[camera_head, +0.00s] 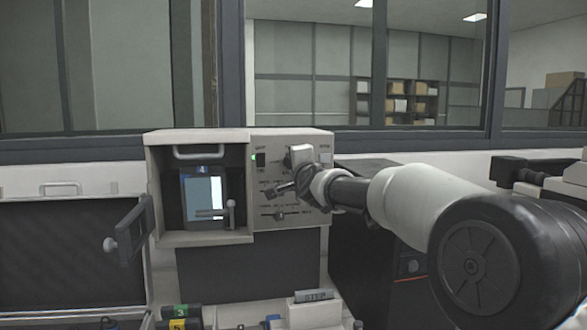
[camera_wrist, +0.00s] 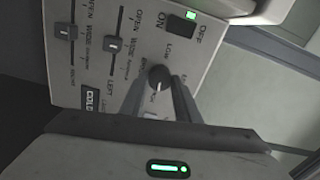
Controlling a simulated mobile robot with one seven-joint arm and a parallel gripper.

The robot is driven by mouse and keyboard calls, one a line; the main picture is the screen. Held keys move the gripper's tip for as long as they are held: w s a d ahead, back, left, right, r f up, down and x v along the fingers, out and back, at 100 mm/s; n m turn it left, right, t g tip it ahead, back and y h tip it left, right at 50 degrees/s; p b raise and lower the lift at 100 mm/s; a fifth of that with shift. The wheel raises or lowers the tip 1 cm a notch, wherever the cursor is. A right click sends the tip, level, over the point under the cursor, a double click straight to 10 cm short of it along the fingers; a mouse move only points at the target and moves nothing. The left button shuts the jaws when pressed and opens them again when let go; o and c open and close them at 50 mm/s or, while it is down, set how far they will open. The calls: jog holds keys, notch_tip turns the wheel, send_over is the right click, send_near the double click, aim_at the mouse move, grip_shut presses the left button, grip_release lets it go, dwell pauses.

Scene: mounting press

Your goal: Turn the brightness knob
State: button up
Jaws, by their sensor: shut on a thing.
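The brightness knob (camera_wrist: 159,77) is a round black knob with a light pointer mark, on the pale control panel (camera_wrist: 138,22) in the wrist view. A "LOW" label is printed next to it. My gripper (camera_wrist: 161,88) has one finger on each side of the knob and is shut on it. The lettering between the fingers is partly covered. In the head view my gripper (camera_head: 287,186) is at the front of the mounting press panel (camera_head: 262,222), and my wrist hides the knob there.
Beside the knob are a black ON/OFF switch (camera_wrist: 182,22) with a green light, and slide controls (camera_wrist: 113,43). Left of the panel is an open chamber with a screen (camera_head: 203,190); its door (camera_head: 130,230) stands open. A dark box (camera_head: 365,240) is at right.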

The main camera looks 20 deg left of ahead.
dwell(0.4)
jog(key=o, duration=1)
jog(key=shift+o, duration=0.2)
jog(key=b+v, duration=0.4)
jog(key=v, duration=1.3)
jog(key=shift+s+b, duration=0.25)
jog(key=shift+b, duration=0.1)
